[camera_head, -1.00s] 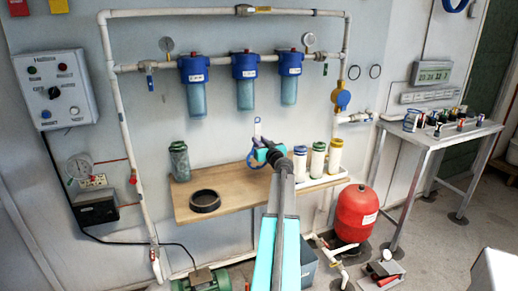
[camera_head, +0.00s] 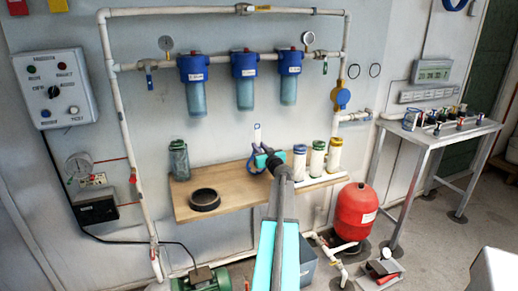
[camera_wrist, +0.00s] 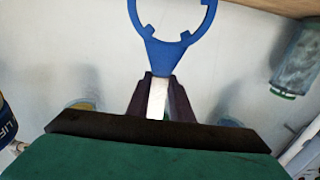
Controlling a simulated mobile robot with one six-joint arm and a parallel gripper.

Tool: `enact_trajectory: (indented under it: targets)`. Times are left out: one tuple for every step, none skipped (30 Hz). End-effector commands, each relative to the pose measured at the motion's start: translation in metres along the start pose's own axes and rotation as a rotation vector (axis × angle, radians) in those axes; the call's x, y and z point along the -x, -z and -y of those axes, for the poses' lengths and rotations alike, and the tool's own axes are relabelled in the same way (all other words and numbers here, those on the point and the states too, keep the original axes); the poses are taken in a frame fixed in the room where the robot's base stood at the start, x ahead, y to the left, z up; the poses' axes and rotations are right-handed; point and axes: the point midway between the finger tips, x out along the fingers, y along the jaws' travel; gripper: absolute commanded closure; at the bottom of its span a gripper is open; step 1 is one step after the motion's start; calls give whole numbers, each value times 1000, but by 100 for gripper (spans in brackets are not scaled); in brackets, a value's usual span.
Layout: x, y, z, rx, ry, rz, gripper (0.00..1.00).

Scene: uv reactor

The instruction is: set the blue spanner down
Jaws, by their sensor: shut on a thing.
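The blue spanner (camera_head: 251,165) has a blue open ring and a pale handle. My gripper (camera_head: 262,158) is shut on its handle, just in front of the wooden shelf (camera_head: 232,197) in the head view. The ring hangs below and the pale handle end stands above. In the wrist view my gripper (camera_wrist: 157,100) has dark fingers either side of the pale handle, with the blue ring (camera_wrist: 170,50) beyond them. I cannot tell whether the ring touches the shelf.
A black ring (camera_head: 204,200) and a grey-green jar (camera_head: 179,160) stand on the shelf's left. Pale cartridges with coloured caps (camera_head: 317,158) stand on a white tray at its right. Blue filter housings (camera_head: 244,80) hang above. Bare wood lies between the black ring and the cartridges.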

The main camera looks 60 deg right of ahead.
Motion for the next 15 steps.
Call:
enact_trajectory:
  targets:
    - [0, 0, 0, 0, 0, 0, 75]
    - [0, 0, 0, 0, 0, 0, 70]
    - [0, 0, 0, 0, 0, 0, 63]
    - [0, 0, 0, 0, 0, 0, 62]
    - [0, 0, 0, 0, 0, 0, 62]
    - [0, 0, 0, 0, 0, 0, 62]
    - [0, 0, 0, 0, 0, 0, 62]
    - [0, 0, 0, 0, 0, 0, 62]
    - [0, 0, 0, 0, 0, 0, 62]
    - [0, 0, 0, 0, 0, 0, 62]
    - [0, 0, 0, 0, 0, 0, 62]
    - [0, 0, 0, -1, 0, 0, 62]
    - [0, 0, 0, -1, 0, 0, 62]
    - [0, 1, 0, -1, 0, 0, 62]
    - [0, 1, 0, -1, 0, 0, 62]
